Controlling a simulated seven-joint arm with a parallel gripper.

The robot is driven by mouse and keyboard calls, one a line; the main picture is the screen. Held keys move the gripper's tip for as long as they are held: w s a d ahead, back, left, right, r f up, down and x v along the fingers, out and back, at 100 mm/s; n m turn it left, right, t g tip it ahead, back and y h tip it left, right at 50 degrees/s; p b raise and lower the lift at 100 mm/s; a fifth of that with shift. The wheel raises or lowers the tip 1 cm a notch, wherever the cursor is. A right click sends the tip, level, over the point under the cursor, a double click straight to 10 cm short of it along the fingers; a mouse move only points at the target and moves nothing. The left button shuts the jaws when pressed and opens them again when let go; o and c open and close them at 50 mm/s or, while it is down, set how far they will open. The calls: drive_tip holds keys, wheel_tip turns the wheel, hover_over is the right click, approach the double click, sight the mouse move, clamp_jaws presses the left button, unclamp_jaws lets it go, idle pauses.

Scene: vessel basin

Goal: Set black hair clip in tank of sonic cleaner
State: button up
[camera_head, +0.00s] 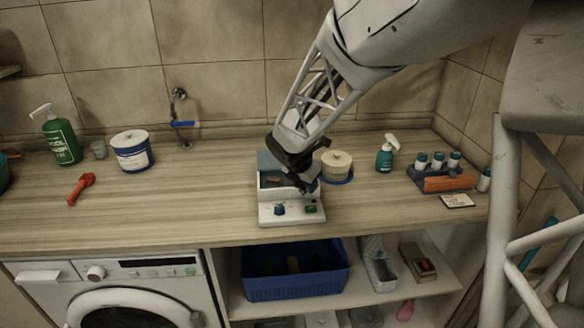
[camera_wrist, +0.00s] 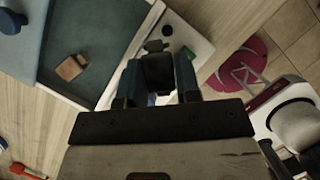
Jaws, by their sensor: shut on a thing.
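The sonic cleaner (camera_head: 291,215) is a white box on the wooden counter, with its blue-grey lid (camera_head: 268,160) raised at the back. Its dark tank is open, and a small brown block (camera_wrist: 71,67) lies inside. My gripper (camera_head: 306,186) is over the right front part of the cleaner and hides part of the tank. In the wrist view my gripper (camera_wrist: 158,82) is shut on the black hair clip (camera_wrist: 157,70), a dark piece between the fingers. The clip shows over the cleaner's front control panel (camera_wrist: 190,35), beside the tank. Its height above the panel is hard to tell.
A cream tub (camera_head: 337,164) stands close right of the cleaner, with a green spray bottle (camera_head: 385,156) and a rack of small bottles (camera_head: 440,178) farther right. A red tool (camera_head: 80,188) lies left. The counter between it and the cleaner is clear.

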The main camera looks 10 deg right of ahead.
drive_tip(key=shift+w+a+f, duration=0.1)
drive_tip(key=shift+w+f, duration=0.05)
drive_tip(key=shift+w, duration=1.3)
drive_tip(key=shift+w+a+f, duration=0.15)
drive_tip(key=shift+w, duration=1.25)
drive_tip(key=shift+w+a+f, duration=0.1)
drive_tip(key=shift+w+f, duration=0.05)
drive_tip(key=shift+w, duration=1.3)
drive_tip(key=shift+w, duration=0.5)
drive_tip(key=shift+s+f, duration=0.1)
drive_tip(key=shift+f, duration=1.65)
drive_tip(key=shift+f, duration=0.2)
drive_tip(key=o, duration=0.7)
drive_tip(key=shift+r, duration=0.2)
drive_tip(key=v, duration=1.2)
